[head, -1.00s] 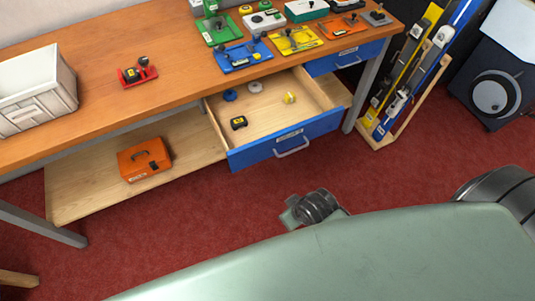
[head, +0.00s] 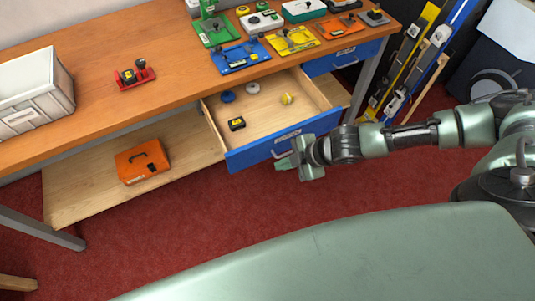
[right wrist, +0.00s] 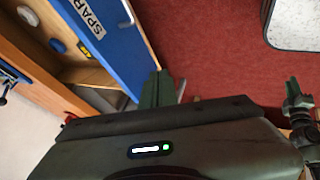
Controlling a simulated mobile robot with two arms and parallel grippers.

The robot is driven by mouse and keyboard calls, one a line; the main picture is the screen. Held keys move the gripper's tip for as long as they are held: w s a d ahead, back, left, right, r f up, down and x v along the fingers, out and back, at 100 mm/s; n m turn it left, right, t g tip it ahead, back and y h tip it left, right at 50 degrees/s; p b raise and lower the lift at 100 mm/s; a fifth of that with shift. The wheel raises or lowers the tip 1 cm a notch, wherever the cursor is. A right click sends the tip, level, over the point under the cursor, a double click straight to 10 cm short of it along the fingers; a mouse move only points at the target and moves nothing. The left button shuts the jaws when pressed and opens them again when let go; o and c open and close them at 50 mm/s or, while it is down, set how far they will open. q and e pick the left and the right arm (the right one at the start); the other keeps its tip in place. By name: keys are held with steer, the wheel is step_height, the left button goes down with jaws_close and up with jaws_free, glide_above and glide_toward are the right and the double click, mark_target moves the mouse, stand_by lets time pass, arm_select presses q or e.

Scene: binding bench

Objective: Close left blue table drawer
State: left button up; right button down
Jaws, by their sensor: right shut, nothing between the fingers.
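The left blue table drawer (head: 250,155) is pulled out from under the wooden bench. Its blue front and label also show in the right wrist view (right wrist: 118,62). Inside it lie a black-and-yellow tape measure (head: 236,124), a blue disc (head: 227,96), a white disc (head: 253,88) and a yellow roll (head: 287,99). My right gripper (head: 284,164) is shut and empty at the drawer front, by its handle, which it partly hides. I cannot tell whether it touches. Its fingers show beside the drawer front in the right wrist view (right wrist: 157,90).
A second blue drawer (head: 338,60) to the right is shut. Tools on coloured trays stand on the bench top (head: 170,100). An orange case (head: 141,161) lies on the lower shelf. Levels in a wooden rack (head: 430,92) stand right of the bench. Red carpet in front is clear.

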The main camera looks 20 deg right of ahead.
steer(key=d, duration=0.3)
glide_toward(258, 158)
step_height(258, 158, down, 3)
steer(key=s+a, duration=0.1)
steer(key=s, duration=0.2)
steer(key=shift+w+a+f+p, duration=0.15)
steer(key=shift+w, duration=0.65)
steer(key=shift+w+a+f+p, duration=0.15)
steer(key=shift+w+p, duration=0.05)
steer(key=shift+w, duration=0.6)
steer(key=shift+w+a+f+p, duration=0.1)
steer(key=shift+w+a+p, duration=0.05)
steer(key=shift+w, duration=0.65)
steer(key=shift+a, duration=0.15)
